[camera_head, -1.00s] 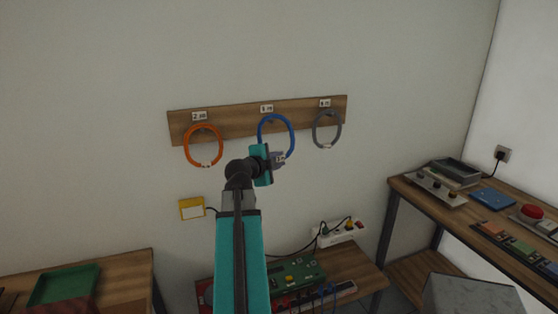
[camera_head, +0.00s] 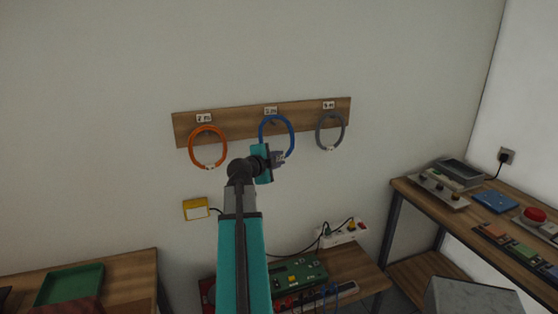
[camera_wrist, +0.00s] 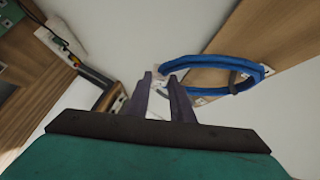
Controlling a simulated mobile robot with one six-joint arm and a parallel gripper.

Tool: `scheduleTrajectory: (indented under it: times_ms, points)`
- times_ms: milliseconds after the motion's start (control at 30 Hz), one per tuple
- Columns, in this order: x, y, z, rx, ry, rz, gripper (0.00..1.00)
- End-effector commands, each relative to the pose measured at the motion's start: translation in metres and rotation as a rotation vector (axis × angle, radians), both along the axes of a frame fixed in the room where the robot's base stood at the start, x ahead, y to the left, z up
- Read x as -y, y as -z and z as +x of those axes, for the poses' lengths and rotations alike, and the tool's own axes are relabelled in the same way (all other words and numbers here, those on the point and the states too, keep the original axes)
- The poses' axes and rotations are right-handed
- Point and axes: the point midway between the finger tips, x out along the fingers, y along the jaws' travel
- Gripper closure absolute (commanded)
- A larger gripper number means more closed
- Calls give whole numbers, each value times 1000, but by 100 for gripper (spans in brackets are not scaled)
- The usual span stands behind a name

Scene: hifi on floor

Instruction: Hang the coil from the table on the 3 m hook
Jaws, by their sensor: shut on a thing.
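My gripper (camera_head: 280,158) is shut on the lower part of the blue coil (camera_head: 293,133), with the coil upright in front of the wooden hook board (camera_head: 235,122). The coil's top lies just below the middle label (camera_head: 270,111), whose small print I cannot read surely. In the wrist view, the fingers (camera_wrist: 165,88) meet the coil's near end at a pale tag, and the blue coil (camera_wrist: 215,59) reaches toward the board (camera_wrist: 280,35). A dark hook (camera_wrist: 243,84) shows at the coil's far end; I cannot tell whether the coil rests on it.
An orange coil (camera_head: 192,150) hangs on the left and a grey coil (camera_head: 342,131) on the right of the board. Below are a low table with a green circuit board (camera_head: 300,272) and a power strip (camera_head: 342,234). A workbench (camera_head: 440,215) stands at right.

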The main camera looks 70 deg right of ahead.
Motion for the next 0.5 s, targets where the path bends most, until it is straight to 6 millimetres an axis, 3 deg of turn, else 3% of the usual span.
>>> scheduleTrajectory:
  times_ms: [500]
  points:
    - [6,9,5,0,-1,-1,100]
